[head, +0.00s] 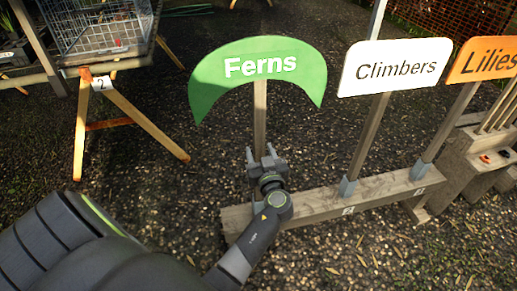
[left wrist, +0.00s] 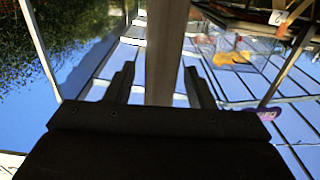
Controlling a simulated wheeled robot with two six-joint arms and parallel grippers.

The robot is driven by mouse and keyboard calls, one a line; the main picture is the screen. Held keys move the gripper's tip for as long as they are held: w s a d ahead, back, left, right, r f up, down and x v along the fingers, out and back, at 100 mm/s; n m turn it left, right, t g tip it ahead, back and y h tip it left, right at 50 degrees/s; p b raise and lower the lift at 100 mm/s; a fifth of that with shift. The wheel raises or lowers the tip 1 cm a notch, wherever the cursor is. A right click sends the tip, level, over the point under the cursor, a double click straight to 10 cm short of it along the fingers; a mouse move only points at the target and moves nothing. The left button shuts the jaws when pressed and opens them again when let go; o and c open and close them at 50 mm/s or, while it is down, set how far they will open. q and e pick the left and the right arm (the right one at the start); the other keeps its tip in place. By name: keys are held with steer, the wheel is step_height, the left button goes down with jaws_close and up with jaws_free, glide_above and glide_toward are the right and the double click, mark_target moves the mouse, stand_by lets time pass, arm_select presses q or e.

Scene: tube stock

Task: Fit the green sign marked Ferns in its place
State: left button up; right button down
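The green sign (head: 258,72) marked Ferns stands upright in the head view, to the left of the Climbers sign. Its wooden post (head: 260,105) runs down behind my left gripper (head: 262,158). The left gripper has a finger on each side of the post. In the left wrist view the post (left wrist: 167,50) passes between the two fingers (left wrist: 160,85), and a gap shows on its left side. The fingers look open around it. The post's lower end and the left end's seat in the beam (head: 385,184) are hidden behind my gripper and arm.
A white Climbers sign (head: 394,68) and an orange Lilies sign (head: 485,62) stand in grey sockets on the beam. A wooden block holder (head: 455,165) is at the right. A wire crate (head: 98,28) sits on a trestle table at back left. Open gravel lies around.

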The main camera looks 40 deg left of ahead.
arm_select(q)
steer(key=c, duration=0.9)
jaws_close()
steer(key=shift+r, duration=0.15)
